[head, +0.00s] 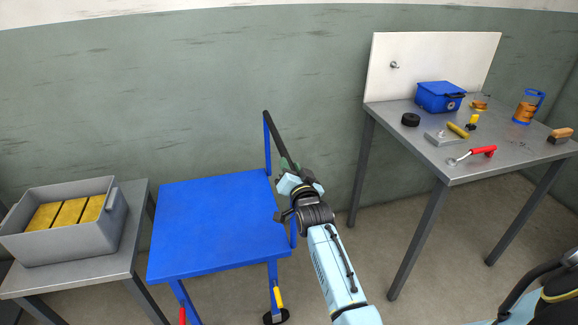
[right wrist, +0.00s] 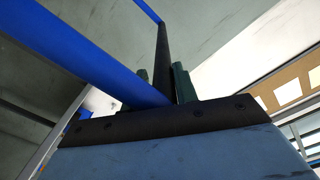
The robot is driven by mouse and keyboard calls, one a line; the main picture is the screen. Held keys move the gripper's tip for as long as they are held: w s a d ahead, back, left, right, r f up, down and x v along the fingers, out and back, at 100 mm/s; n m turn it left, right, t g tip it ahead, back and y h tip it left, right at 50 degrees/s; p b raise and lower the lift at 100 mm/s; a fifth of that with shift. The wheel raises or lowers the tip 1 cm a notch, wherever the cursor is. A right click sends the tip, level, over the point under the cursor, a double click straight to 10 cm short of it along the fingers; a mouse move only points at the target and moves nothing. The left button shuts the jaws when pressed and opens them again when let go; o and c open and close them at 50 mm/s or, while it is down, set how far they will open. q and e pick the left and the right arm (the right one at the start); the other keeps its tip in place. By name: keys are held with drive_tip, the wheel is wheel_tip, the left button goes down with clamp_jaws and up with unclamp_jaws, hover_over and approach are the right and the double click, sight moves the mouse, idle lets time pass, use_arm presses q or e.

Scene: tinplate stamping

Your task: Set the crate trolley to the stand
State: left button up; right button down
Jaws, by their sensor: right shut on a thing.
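The crate trolley (head: 215,225) has a flat, empty blue top, blue legs and a black push handle (head: 278,140) on its right side. My right gripper (head: 288,166) is shut on this handle; in the right wrist view its dark fingers (right wrist: 163,82) stand either side of the black bar (right wrist: 162,50). The grey stand (head: 137,215) is left of the trolley, with what looks like a narrow gap between them. A grey crate (head: 70,250) holding yellow blocks (head: 70,212) sits on the stand. My left gripper is not in view.
A grey workbench (head: 500,170) stands at the right with a blue toolbox (head: 440,97), a red-handled tool (head: 480,151) and other small items. A yellow lever (head: 278,297) shows by a trolley caster. The green wall is behind; floor is open between trolley and bench.

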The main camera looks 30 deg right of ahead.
drive_tip(key=shift+w+a+r, duration=0.2)
drive_tip(key=shift+a+r, duration=0.05)
drive_tip(key=shift+a, duration=0.25)
drive_tip(key=c, duration=1.5)
unclamp_jaws()
drive_tip(key=shift+o, duration=1.2)
drive_tip(key=shift+a, duration=0.15)
drive_tip(key=shift+f, duration=0.1)
drive_tip(key=shift+f, duration=0.2)
drive_tip(key=shift+s, duration=0.1)
